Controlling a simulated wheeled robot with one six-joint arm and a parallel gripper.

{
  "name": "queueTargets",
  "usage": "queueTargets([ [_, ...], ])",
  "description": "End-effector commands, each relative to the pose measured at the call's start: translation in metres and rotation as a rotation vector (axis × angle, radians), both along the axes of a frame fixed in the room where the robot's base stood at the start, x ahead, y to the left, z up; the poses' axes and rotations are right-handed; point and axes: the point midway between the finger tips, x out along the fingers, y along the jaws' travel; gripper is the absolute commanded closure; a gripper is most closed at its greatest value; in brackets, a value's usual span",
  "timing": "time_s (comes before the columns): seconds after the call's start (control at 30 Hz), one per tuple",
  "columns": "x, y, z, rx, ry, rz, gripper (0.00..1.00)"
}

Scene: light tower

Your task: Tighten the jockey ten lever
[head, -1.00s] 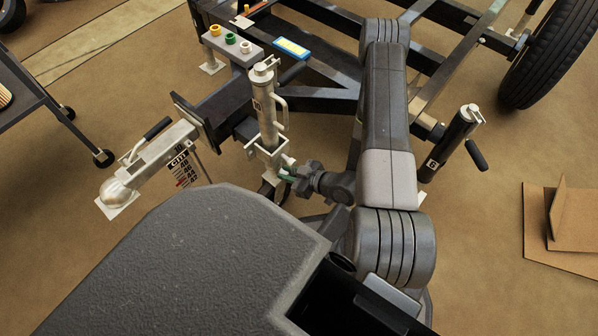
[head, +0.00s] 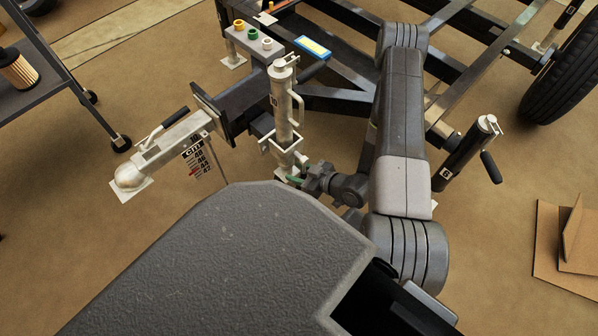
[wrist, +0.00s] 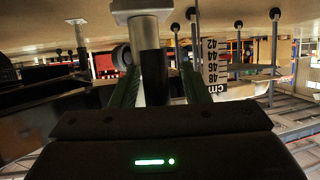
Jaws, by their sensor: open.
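The pale jockey post (head: 283,105) stands upright in a clamp bracket (head: 283,155) beside the trailer's drawbar. A tag on it is too small to read. I cannot make out its tightening lever clearly. My gripper (head: 298,180) is at the lower right of this bracket, at the end of my bent arm. In the wrist view my gripper (wrist: 158,88) is open, with its two green-lined fingers apart. A silver-and-dark upright part (wrist: 150,60) appears between them; I cannot tell whether they touch it.
A coupling head (head: 130,172) with a handle and a centimetre scale (head: 195,155) are at left. A black post (head: 465,155) with a crank is at right. A cart (head: 45,75) and cardboard (head: 565,245) flank open floor.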

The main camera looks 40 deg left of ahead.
Motion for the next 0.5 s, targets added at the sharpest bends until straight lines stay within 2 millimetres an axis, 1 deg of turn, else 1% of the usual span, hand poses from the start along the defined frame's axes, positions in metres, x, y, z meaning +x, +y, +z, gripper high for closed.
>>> queueTargets([
  [0.13, 0.001, -0.003, 0.002, 0.000, 0.000, -0.001, 0.59],
  [0.27, 0.003, -0.013, 0.007, 0.000, -0.001, -0.005, 0.59],
  [0.5, 0.008, -0.044, 0.021, 0.000, 0.000, -0.007, 0.59],
])
